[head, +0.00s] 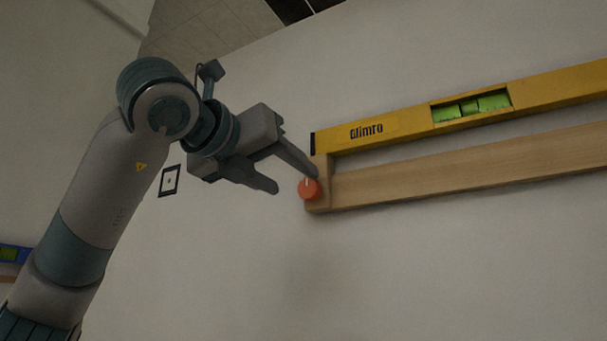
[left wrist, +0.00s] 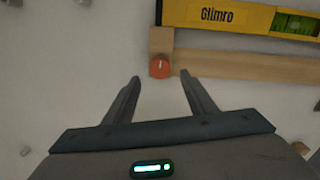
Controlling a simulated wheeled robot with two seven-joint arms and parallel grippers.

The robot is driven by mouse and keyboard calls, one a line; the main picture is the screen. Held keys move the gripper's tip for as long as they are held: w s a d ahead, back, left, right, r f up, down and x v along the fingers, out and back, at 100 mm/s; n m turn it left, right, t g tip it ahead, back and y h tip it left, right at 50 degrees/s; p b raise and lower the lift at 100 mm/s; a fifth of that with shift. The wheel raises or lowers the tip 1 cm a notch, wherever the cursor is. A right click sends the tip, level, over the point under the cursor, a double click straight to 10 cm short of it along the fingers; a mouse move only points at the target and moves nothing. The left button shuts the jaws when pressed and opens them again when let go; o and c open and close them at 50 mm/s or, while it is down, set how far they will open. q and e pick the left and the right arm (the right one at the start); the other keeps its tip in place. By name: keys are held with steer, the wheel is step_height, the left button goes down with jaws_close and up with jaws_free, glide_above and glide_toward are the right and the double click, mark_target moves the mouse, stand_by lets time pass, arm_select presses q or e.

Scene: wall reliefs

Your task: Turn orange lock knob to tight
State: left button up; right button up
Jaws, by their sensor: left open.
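The orange lock knob (head: 309,189) is a small round knob with a pale pointer mark, on the left end of a wooden rail (head: 450,172) on the wall. In the left wrist view the knob (left wrist: 160,67) sits ahead of the fingertips, roughly centred between them, with its pale mark pointing about upward. My left gripper (head: 297,183) is open and empty, and its fingers (left wrist: 160,84) are apart from each other on either side of the line to the knob. I cannot tell the exact gap to the knob. My right gripper is not in view.
A yellow spirit level (head: 400,125) marked Glimro, with a green vial (head: 471,106), lies along the top of the wooden rail. A small black-framed plate (head: 170,181) is on the wall at left. A blue item (head: 14,253) shows at the left edge. The wall below the rail is clear.

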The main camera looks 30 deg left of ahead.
mark_target(307, 189)
arm_select(q)
steer(key=w+p, duration=0.2)
steer(key=w, duration=0.3)
steer(key=shift+r, duration=0.15)
steer(key=shift+w, duration=0.55)
steer(key=shift+c, duration=0.2)
steer(key=c, duration=1)
